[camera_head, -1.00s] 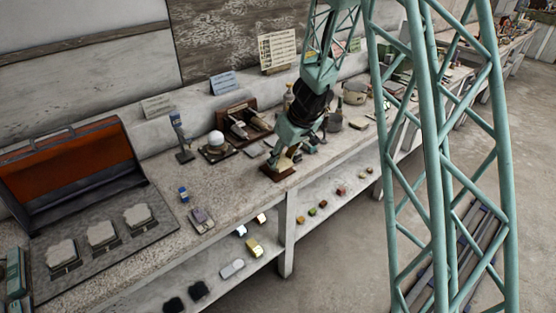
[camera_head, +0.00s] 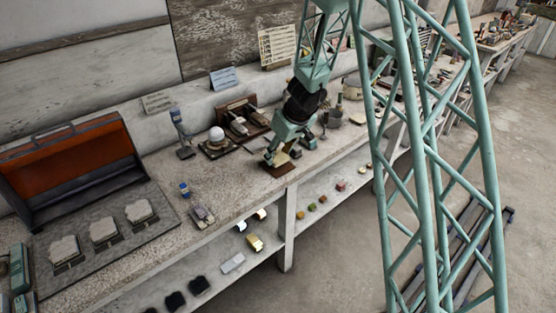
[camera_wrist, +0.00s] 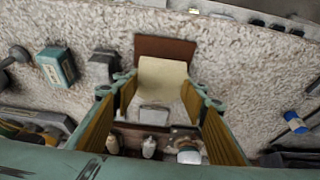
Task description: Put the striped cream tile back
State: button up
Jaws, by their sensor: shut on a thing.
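The cream tile (camera_wrist: 162,78) is between the fingertips of my gripper (camera_wrist: 160,85) in the wrist view. My gripper is shut on it. I cannot make out stripes at this size. A brown board (camera_wrist: 164,48) lies just beyond the tile, and the tile overlaps its edge in the picture. I cannot tell whether they touch. In the head view my gripper (camera_head: 273,157) is low over the same brown board (camera_head: 281,170) near the bench's front edge. The tile is small and partly hidden by my gripper there.
A wooden rack (camera_head: 240,117) and a white sphere on a stand (camera_head: 216,134) are behind and left. A teal box (camera_wrist: 57,65) and grey block (camera_wrist: 103,67) are left in the wrist view. A blue-capped bottle (camera_wrist: 295,122) is right. The speckled bench (camera_head: 225,180) has bare room left of the board.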

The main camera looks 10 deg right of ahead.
jog(key=shift+f+b, duration=0.35)
jog(key=shift+f, duration=0.75)
jog(key=shift+f, duration=0.15)
jog(key=o, duration=1)
jog(key=shift+r, duration=0.25)
jog(key=shift+p+v, duration=1.6)
jog(key=shift+v, duration=4.3)
jog(key=shift+d+r, duration=0.1)
